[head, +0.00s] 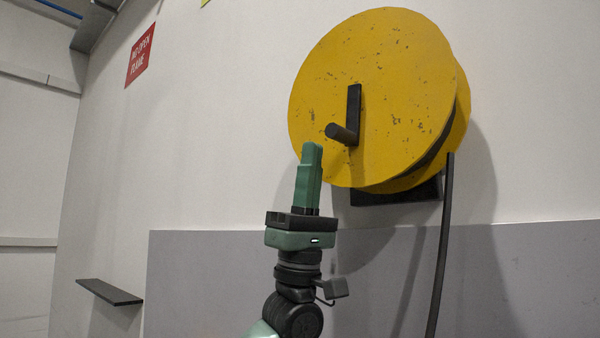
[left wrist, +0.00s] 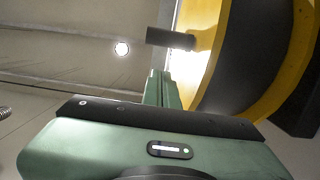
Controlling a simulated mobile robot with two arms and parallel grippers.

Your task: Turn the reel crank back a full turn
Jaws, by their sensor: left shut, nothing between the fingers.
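The yellow hose reel (head: 400,75) with chipped paint is mounted on the wall at the upper right of the head view. Its dark crank arm (head: 354,105) runs down from near the disc's middle, and the crank handle (head: 342,133) sticks out at its lower end. My left gripper (head: 312,150) points up, shut and empty, just below and left of the handle, apart from it in the picture. In the left wrist view the handle (left wrist: 170,38) is beyond the shut fingers (left wrist: 160,80), with the yellow reel (left wrist: 205,35) to the right. My right gripper is not in view.
A black hose (head: 441,240) hangs from the reel's right side. A dark bracket (head: 396,192) sits under the reel. A small dark shelf (head: 109,292) juts out at the lower left. A red sign (head: 140,56) is on the wall. The space left of the reel is clear.

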